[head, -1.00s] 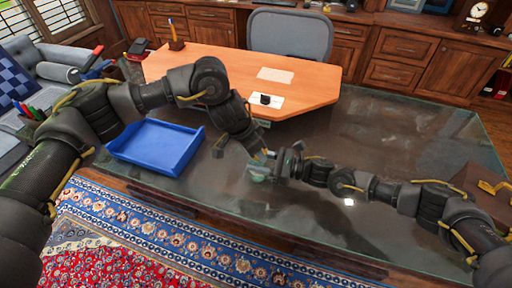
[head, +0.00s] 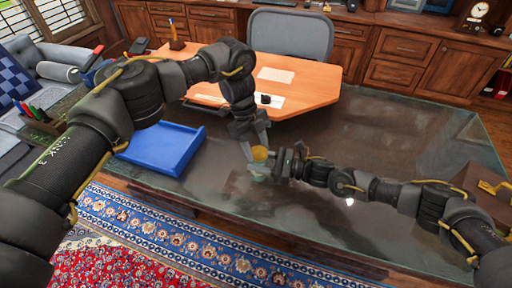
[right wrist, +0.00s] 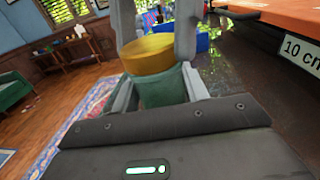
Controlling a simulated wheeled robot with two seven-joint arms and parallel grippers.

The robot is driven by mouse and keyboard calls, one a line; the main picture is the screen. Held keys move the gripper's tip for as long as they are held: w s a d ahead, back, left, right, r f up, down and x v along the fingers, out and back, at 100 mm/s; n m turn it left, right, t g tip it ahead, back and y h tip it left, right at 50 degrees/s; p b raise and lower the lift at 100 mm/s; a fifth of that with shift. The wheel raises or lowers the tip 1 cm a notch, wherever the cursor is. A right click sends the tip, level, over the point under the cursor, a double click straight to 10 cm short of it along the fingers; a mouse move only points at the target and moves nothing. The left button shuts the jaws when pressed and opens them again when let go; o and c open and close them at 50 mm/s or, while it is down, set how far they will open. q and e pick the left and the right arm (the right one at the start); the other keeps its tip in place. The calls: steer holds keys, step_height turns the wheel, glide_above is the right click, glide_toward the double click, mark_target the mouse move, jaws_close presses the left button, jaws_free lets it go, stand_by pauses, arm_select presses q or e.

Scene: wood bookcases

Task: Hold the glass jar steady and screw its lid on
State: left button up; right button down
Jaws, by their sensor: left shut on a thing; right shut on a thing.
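The glass jar (right wrist: 162,88) is greenish and see-through, and it stands upright between the fingers of my right gripper (right wrist: 160,95) in the right wrist view. In the head view the jar (head: 257,171) is small and faint, with my right gripper (head: 273,166) shut on it from the right. The yellow round lid (right wrist: 148,54) is at the jar's mouth. My left gripper (right wrist: 156,40) is shut on the lid from above, one finger on each side. The lid also shows in the head view (head: 260,153). I cannot tell whether the lid is threaded on.
The jar is over a dark glass-topped table (head: 400,130). A blue tray (head: 160,148) lies to the left, close to my left arm. The table's right part is mostly clear.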

arm_select(q)
steer(key=m, duration=0.1)
steer(key=m+y, duration=0.1)
steer(key=m, duration=0.2)
steer(key=shift+s+d+f+g, duration=0.2)
steer(key=shift+d+f+g, duration=0.05)
steer(key=shift+d+g, duration=0.15)
steer(key=shift+w+r+m+y, duration=0.25)
steer(key=shift+m+y, duration=0.15)
steer(key=shift+m, duration=0.3)
arm_select(e)
steer(key=shift+w, duration=0.1)
arm_select(q)
steer(key=o, duration=1)
steer(key=shift+a, duration=0.1)
steer(key=shift+c, duration=0.2)
steer(key=shift+w+r, duration=0.1)
steer(key=shift+r, duration=0.05)
steer(key=shift+r, duration=2.2)
steer(key=shift+c, duration=0.4)
